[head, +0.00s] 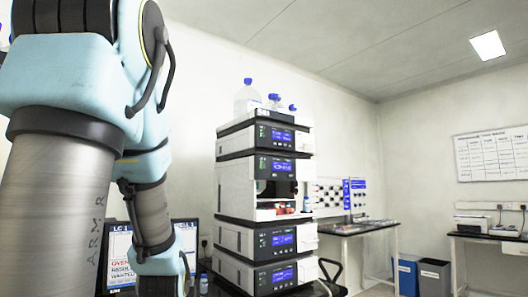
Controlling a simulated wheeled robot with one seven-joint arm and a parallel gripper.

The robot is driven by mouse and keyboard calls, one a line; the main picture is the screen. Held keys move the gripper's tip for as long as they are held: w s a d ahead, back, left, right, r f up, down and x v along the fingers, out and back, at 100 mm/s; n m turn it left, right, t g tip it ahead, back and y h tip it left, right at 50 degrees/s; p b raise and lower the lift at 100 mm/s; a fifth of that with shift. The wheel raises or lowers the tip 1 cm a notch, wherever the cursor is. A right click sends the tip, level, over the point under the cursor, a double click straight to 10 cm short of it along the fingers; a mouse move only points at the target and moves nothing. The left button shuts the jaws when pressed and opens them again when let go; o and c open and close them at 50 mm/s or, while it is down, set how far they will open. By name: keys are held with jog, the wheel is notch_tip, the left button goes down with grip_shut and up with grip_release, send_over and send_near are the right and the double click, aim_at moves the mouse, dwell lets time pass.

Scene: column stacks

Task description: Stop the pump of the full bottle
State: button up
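A white column stack (234,185) of several modules stands mid-picture, each module with a blue-lit display and small green marks on a dark front panel. A clear bottle (247,100) with a blue cap stands on top at the left. Two more blue-capped bottles, one in the middle (274,101) and one at the right (292,108), show only in part. I cannot tell the liquid levels, nor read the displays to tell which module is the pump. My arm fills the left side and runs out at the bottom edge; my gripper is not in view.
A monitor (120,245) with red text stands behind my arm, partly hidden. An open bay with a blue-capped vial (306,204) is mid-stack. Right of it are a bench (358,228), blue (407,275) and grey bins (434,277), and a desk with a printer (472,223).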

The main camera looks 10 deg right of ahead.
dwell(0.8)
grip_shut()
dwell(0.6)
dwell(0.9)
